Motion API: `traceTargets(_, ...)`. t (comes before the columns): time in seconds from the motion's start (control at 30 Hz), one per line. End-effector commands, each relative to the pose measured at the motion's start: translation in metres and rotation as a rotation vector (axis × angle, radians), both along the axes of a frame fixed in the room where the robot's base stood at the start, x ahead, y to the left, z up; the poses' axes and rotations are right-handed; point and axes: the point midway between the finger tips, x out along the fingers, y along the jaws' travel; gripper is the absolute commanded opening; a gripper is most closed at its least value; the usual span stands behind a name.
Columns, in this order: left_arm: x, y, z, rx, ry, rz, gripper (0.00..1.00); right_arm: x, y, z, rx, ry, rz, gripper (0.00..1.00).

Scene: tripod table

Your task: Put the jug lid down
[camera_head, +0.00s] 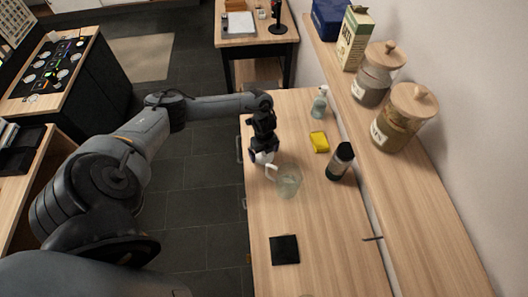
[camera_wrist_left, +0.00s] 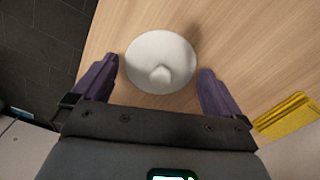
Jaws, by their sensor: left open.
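The jug lid (camera_wrist_left: 148,48) is a white disc with a small knob. In the left wrist view it lies on the wooden table (camera_wrist_left: 245,45) between the two purple fingers of my left gripper (camera_wrist_left: 160,78), with a gap at each side. My left gripper is open. In the head view my left gripper (camera_head: 264,153) points down over the table's left edge, and the white lid shows under it, partly hidden. A clear jug (camera_head: 289,183) with a white handle stands just in front and to the right of it. My right gripper is not in view.
A yellow sponge (camera_head: 319,142), a dark bottle (camera_head: 340,161) and a spray bottle (camera_head: 319,104) stand to the right and behind. A black square mat (camera_head: 284,250) lies nearer. Jars (camera_head: 403,117) and a carton (camera_head: 354,38) stand on the wall ledge. The table between jug and mat is clear.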

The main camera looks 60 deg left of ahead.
Motion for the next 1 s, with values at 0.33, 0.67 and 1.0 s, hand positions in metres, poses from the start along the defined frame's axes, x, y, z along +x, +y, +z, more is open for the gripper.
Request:
traceTargets(0.33, 0.001, 0.001, 0.053, 0.001, -0.004, -0.001, 1.0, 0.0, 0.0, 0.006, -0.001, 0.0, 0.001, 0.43)
traceTargets(0.67, 0.001, 0.001, 0.106, 0.002, -0.002, -0.001, 1.0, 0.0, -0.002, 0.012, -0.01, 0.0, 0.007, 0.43)
traceTargets(1.0, 0.0, 0.0, 0.121, 0.0, 0.0, 0.001, 1.0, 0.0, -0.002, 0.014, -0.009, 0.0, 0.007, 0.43)
